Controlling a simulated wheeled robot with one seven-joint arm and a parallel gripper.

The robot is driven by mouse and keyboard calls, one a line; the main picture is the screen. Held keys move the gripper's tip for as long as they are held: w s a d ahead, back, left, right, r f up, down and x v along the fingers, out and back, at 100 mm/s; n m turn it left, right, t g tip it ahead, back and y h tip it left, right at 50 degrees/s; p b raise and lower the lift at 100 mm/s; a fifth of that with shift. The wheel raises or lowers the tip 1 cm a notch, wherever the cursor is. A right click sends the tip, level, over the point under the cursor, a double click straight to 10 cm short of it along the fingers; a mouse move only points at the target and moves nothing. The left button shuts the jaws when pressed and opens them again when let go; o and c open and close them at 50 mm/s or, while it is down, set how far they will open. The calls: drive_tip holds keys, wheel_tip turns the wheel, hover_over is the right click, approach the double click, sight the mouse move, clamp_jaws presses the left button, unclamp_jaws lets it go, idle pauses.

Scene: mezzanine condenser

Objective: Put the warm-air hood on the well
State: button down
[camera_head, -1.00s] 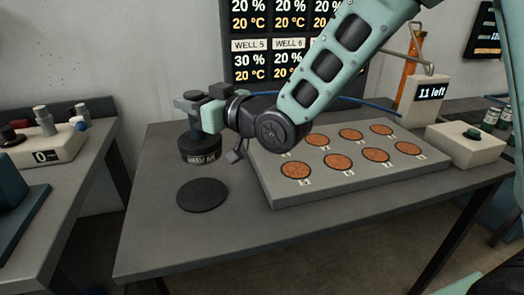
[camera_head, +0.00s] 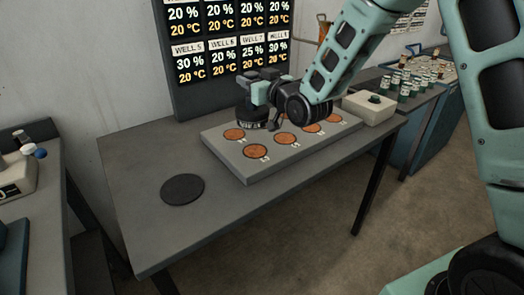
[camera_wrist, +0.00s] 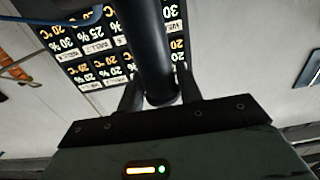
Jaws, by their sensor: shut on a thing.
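My gripper (camera_head: 262,90) is shut on the upright handle of the warm-air hood (camera_head: 251,118), a dark round hood with pale lettering on its side. In the wrist view, the black handle (camera_wrist: 150,45) stands between the two fingers (camera_wrist: 158,95). The hood is over the back left part of the grey well block (camera_head: 228,155). I cannot tell whether it touches the block. Several copper-coloured round wells show, such as the front left well (camera_head: 257,151) and the one behind it (camera_head: 234,134). Other back-row wells are hidden by the hood and my arm.
A round black pad (camera_head: 182,189) lies bare on the grey table (camera_head: 140,200). A board of well readings (camera_head: 235,45) stands behind. A pale box with a dark button (camera_head: 370,108) is right of the block. The table's front left is clear.

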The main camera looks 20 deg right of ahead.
sight(254, 114)
drive_tip(key=f, duration=0.4)
drive_tip(key=shift+d+f+p, duration=0.25)
drive_tip(key=shift+f+p, duration=0.05)
drive_tip(key=shift+f, duration=2.75)
drive_tip(key=shift+f, duration=0.1)
drive_tip(key=c, duration=0.9)
unclamp_jaws()
drive_tip(key=shift+c, duration=0.2)
